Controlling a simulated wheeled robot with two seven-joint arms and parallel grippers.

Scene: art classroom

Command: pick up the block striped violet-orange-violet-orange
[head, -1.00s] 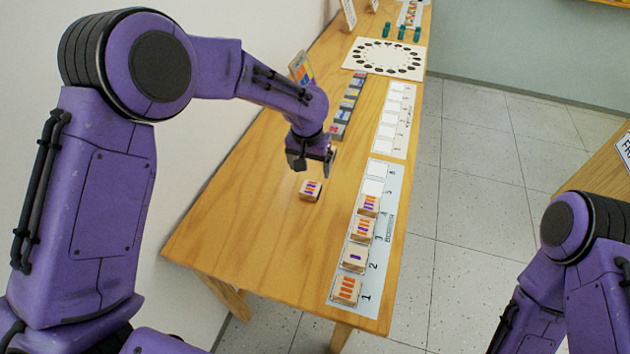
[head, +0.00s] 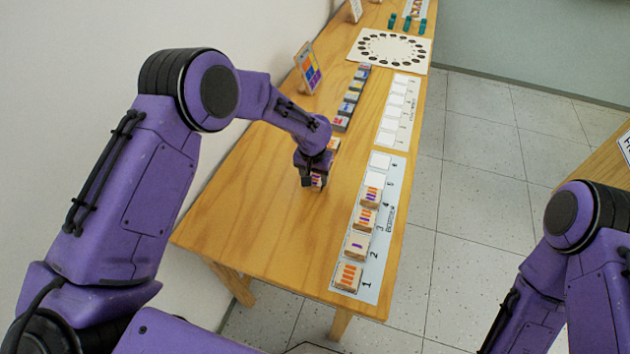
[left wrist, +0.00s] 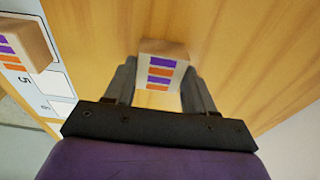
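The block striped violet-orange-violet-orange (left wrist: 162,66) stands on the wooden table, its striped face toward the left wrist camera. In the head view it shows partly (head: 316,181) beneath my left gripper (head: 309,180), whose fingers hide some of it. In the left wrist view my left gripper (left wrist: 160,84) has one finger on each side of the block. The fingers look open about as wide as the block, and I cannot tell whether they touch it. My right arm shows at the right of the head view, but its gripper is out of view.
A numbered strip (head: 343,291) along the table's right side bears several striped blocks; one block (left wrist: 24,45) shows at the left of the wrist view. Another block (head: 333,144) lies just behind my gripper. A colour card (head: 308,68) stands farther back. The near left tabletop is clear.

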